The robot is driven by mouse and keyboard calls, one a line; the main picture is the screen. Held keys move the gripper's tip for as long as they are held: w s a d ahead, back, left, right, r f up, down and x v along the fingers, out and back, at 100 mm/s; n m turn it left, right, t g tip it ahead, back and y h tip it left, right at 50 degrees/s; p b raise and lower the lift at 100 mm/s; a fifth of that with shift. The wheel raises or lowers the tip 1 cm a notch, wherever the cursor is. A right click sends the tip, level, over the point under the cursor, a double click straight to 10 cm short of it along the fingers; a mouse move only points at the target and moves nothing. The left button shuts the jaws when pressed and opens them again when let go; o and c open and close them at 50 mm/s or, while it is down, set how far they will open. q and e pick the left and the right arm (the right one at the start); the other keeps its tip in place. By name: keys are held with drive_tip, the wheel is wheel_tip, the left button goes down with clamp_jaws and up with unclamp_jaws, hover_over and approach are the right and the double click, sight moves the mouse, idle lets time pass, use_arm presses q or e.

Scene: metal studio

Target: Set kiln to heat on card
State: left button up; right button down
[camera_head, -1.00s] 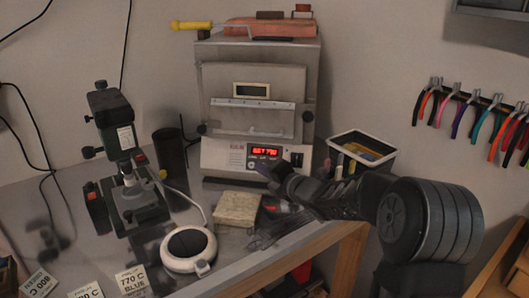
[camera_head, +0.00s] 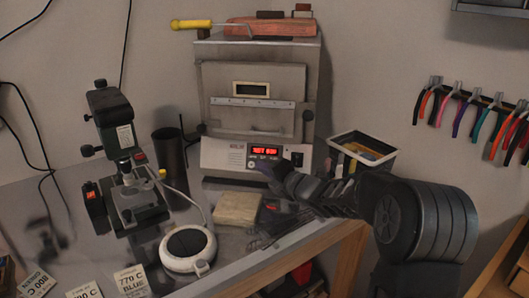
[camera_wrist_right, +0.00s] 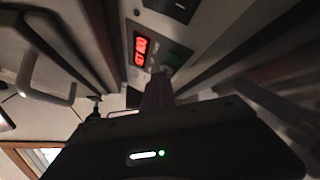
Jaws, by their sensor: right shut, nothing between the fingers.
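The kiln (camera_head: 228,120) stands at the back of the table, a grey box with its front door shut. Its red lit display (camera_head: 266,152) starts with what looks like "SET"; the digits are too small to read surely. The display also glows in the right wrist view (camera_wrist_right: 141,50). Small buttons sit below it. My right gripper (camera_head: 268,170) is shut and empty, its tips at the button row; contact cannot be told. Cards lie at the front left: "770 C BLUE" (camera_head: 132,281), "800 C GREEN" (camera_head: 38,282) and a partly cut-off one (camera_head: 84,292). My left gripper is out of view.
A microscope-like stand (camera_head: 125,160) and dark cup (camera_head: 168,148) are left of the kiln. A round white-rimmed device (camera_head: 188,248) and beige block (camera_head: 237,209) lie in front. A bin (camera_head: 362,150) stands right of the kiln. Pliers (camera_head: 470,110) hang on the wall.

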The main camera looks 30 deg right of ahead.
drive_tip(key=shift+s+a+r+b, duration=0.2)
drive_tip(key=shift+s+a+b, duration=0.15)
drive_tip(key=shift+s, duration=0.1)
idle(0.4)
drive_tip(key=shift+s+a+r, duration=0.15)
drive_tip(key=shift+s+a, duration=0.05)
drive_tip(key=shift+s+a+r+b, duration=0.45)
drive_tip(key=shift+s+a+r, duration=0.1)
drive_tip(key=shift+s+a, duration=0.35)
drive_tip(key=shift+s+a+r+b, duration=0.5)
drive_tip(key=shift+s+a, duration=0.2)
drive_tip(key=shift+s, duration=0.3)
drive_tip(key=shift+d, duration=0.15)
